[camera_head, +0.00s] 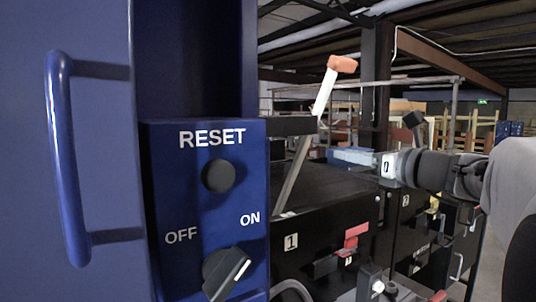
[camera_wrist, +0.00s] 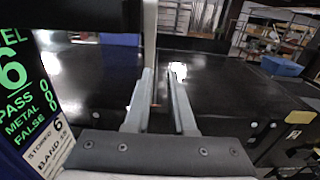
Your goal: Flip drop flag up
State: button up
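A white lever with an orange tip (camera_head: 325,90) stands up above the conveyor in the head view, leaning slightly right; it looks like the drop flag. A grey slanted bar (camera_head: 295,172) rises below it; I cannot tell whether they join. My gripper (camera_wrist: 162,72) has its two pale fingers apart in the wrist view. A pale upright post (camera_wrist: 150,35) shows ahead, near the left fingertip; I cannot tell whether they touch. Nothing is clearly held. In the head view my arm reaches in from the right, with pale blue fingers (camera_head: 352,156) pointing left.
A blue cabinet with a handle (camera_head: 68,160), a RESET button (camera_head: 218,176) and an OFF/ON knob (camera_head: 226,272) fills the left. A black panel (camera_head: 300,245) with a red bracket (camera_head: 352,238) is below the conveyor. A display (camera_wrist: 28,85) stands close at left in the wrist view.

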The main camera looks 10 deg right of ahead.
jog(key=o, duration=1.2)
jog(key=shift+c, duration=0.2)
jog(key=p+v, duration=0.1)
jog(key=v, duration=1.6)
jog(key=shift+s, duration=0.25)
jog(key=shift+d, duration=0.1)
